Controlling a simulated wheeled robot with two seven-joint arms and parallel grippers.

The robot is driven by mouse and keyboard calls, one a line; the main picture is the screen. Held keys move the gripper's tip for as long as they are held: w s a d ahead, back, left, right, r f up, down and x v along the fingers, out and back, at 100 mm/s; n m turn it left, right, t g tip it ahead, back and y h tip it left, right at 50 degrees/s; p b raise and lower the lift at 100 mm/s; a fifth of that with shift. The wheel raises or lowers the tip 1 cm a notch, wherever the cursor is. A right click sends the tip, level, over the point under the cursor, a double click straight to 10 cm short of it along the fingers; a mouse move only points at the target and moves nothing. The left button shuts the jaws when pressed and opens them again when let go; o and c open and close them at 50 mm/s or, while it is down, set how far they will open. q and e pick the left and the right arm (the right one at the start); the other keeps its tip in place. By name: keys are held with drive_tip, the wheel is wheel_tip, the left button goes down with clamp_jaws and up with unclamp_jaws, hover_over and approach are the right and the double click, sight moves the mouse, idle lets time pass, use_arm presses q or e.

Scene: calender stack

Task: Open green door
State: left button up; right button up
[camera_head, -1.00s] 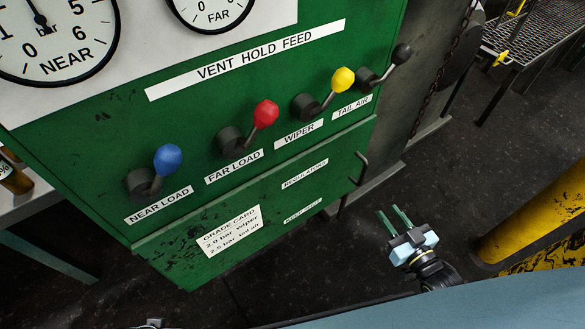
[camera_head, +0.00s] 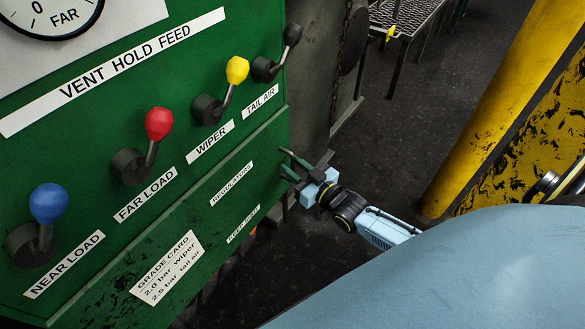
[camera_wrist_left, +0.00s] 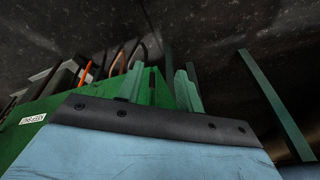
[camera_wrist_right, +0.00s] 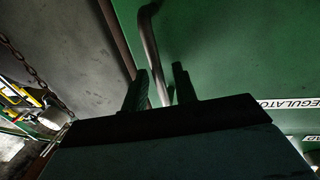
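The green door (camera_head: 190,232) is the lower front panel of the green cabinet, with a REGULATORS label and a grade card. It looks shut. My right gripper (camera_head: 290,166) is at the door's right edge. In the right wrist view, the bent metal door handle (camera_wrist_right: 149,40) runs down between the two fingers of my right gripper (camera_wrist_right: 159,88). They stand apart on either side of it; contact cannot be made out. My left gripper (camera_wrist_left: 161,85) shows only in its wrist view, its fingers apart with no held object visible, near green cabinet surfaces.
Above the door are levers with blue (camera_head: 48,203), red (camera_head: 159,123), yellow (camera_head: 237,69) and black (camera_head: 293,34) knobs. A hanging chain (camera_head: 340,60) is behind the cabinet. A yellow post (camera_head: 490,110) stands at right. Dark floor between is clear.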

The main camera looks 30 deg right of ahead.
drive_tip(key=shift+w, duration=0.3)
drive_tip(key=shift+c, duration=0.2)
clamp_jaws()
drive_tip(key=shift+s, duration=0.1)
